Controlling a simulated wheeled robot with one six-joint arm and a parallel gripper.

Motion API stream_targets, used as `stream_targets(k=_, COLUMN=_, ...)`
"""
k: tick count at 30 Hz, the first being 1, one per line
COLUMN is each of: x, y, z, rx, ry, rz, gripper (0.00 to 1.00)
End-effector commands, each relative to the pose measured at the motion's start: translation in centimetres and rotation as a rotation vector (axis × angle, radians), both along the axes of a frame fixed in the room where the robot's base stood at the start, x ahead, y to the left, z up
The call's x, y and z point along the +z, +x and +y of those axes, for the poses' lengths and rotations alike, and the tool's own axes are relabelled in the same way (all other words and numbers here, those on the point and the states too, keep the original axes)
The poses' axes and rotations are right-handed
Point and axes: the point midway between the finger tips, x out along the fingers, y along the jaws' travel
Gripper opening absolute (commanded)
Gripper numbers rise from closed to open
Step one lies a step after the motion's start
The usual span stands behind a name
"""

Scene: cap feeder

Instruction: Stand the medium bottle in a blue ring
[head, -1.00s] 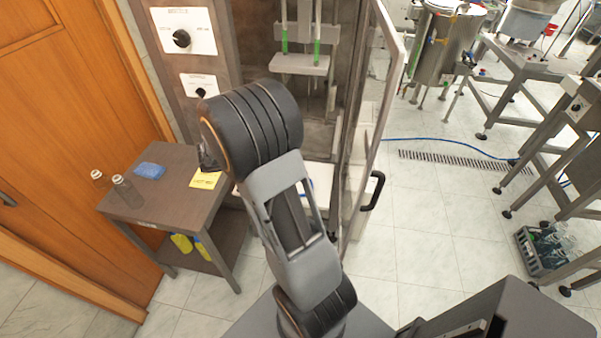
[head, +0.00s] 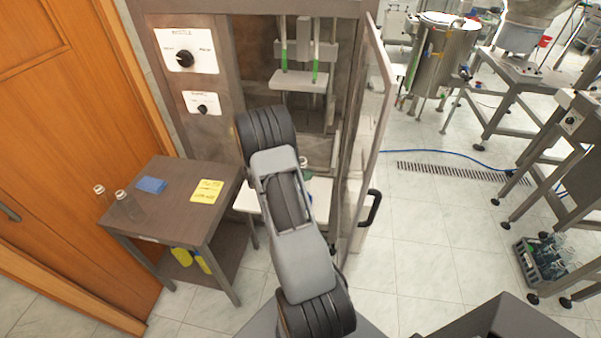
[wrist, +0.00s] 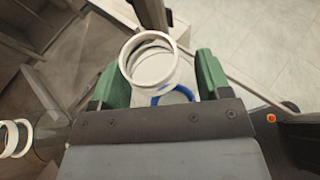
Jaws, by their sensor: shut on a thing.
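My gripper (wrist: 155,78) has green fingers shut on a clear bottle with a white neck rim (wrist: 135,50), seen from above in the wrist view. Part of a blue ring (wrist: 178,92) shows below the held bottle, between the fingers; I cannot tell whether the bottle is inside it or above it. In the head view the arm hides most of my gripper, and a small bottle top (head: 303,161) shows just right of the arm, in front of the machine. A second clear bottle with a white rim (wrist: 22,124) shows at the left edge of the wrist view.
A brown side table (head: 190,172) holds two bottles (head: 122,197), a blue cloth (head: 151,185) and a yellow note (head: 207,190). The machine's open glass door (head: 367,130) stands right of my arm. A white surface (head: 320,190) lies at the machine's opening.

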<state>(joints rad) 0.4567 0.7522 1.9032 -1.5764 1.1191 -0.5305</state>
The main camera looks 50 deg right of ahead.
Motion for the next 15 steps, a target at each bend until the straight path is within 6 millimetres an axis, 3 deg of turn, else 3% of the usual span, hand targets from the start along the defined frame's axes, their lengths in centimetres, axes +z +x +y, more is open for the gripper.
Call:
stream_targets(k=6, x=-1.8, y=0.0, z=0.1, rx=0.001, ry=0.0, rz=0.001, gripper=0.37)
stream_targets(k=15, x=-1.9, y=0.0, z=0.0, rx=0.001, ry=0.0, rz=-0.001, gripper=0.37)
